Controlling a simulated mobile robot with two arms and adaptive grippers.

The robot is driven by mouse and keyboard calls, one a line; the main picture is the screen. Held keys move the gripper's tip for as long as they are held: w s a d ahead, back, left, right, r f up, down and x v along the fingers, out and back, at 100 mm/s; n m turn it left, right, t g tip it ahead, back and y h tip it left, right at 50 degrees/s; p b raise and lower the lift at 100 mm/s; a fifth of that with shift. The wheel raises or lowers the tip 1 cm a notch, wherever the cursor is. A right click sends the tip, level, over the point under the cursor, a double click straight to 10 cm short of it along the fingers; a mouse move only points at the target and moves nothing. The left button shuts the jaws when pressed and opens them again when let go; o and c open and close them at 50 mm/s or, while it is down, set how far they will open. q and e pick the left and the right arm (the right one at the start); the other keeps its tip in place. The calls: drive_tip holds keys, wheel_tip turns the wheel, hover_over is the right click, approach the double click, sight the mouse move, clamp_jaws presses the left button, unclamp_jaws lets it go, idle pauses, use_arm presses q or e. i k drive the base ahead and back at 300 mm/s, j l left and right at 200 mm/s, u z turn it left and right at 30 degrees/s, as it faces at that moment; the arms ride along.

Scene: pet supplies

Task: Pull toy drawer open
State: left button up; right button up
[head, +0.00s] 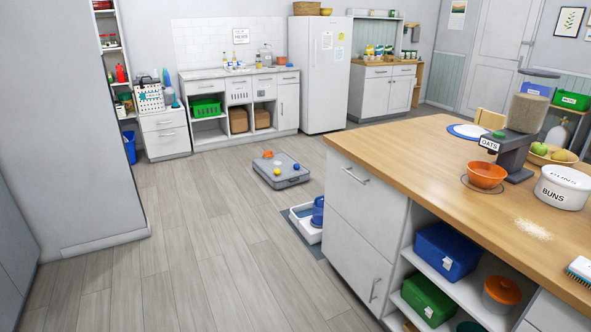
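No drawer in the head view carries a readable toy label, so I cannot tell which is the toy drawer. The wooden-topped island has a white drawer front (364,202) with a bar handle, and it looks shut. Below it is another white front (357,275) with an upright handle, also shut. A white drawer unit (165,135) at the back left is shut. On the floor lies a low grey case (283,178) with small orange, yellow and blue toys on top. Neither of my grippers is in view.
A white tray (304,228) with a blue object stands on a mat beside the island. The wooden worktop (420,150) holds an oats dispenser (517,140), an orange bowl (486,176) and a buns tin (562,187). The grey wood floor (200,240) is clear at left and centre.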

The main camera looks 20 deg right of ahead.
sight(164, 142)
drive_tip(key=i+j, duration=0.15)
drive_tip(key=i, duration=1.65)
drive_tip(key=i+j, duration=0.1)
drive_tip(key=i, duration=1.75)
drive_tip(key=i+z, duration=0.25)
drive_tip(key=i, duration=0.3)
drive_tip(key=i+z, duration=0.25)
drive_tip(key=i, duration=0.35)
drive_tip(key=i+j+z, duration=0.2)
drive_tip(key=i, duration=0.35)
drive_tip(key=i+u, duration=0.25)
drive_tip(key=i, duration=0.35)
drive_tip(key=i+l+u, duration=0.1)
drive_tip(key=i+u, duration=0.15)
drive_tip(key=i, duration=0.3)
drive_tip(key=i+l+u, duration=0.2)
drive_tip(key=i, duration=0.4)
drive_tip(key=i+j+u, duration=0.1)
drive_tip(key=i+u, duration=0.35)
drive_tip(key=i, duration=0.4)
drive_tip(key=i+l+u, duration=0.2)
drive_tip(key=i+u, duration=0.2)
drive_tip(key=i, duration=0.4)
drive_tip(key=i+z, duration=0.1)
drive_tip(key=i, duration=0.35)
drive_tip(key=i+j+z, duration=0.1)
drive_tip(key=i, duration=0.3)
drive_tip(key=j, duration=0.1)
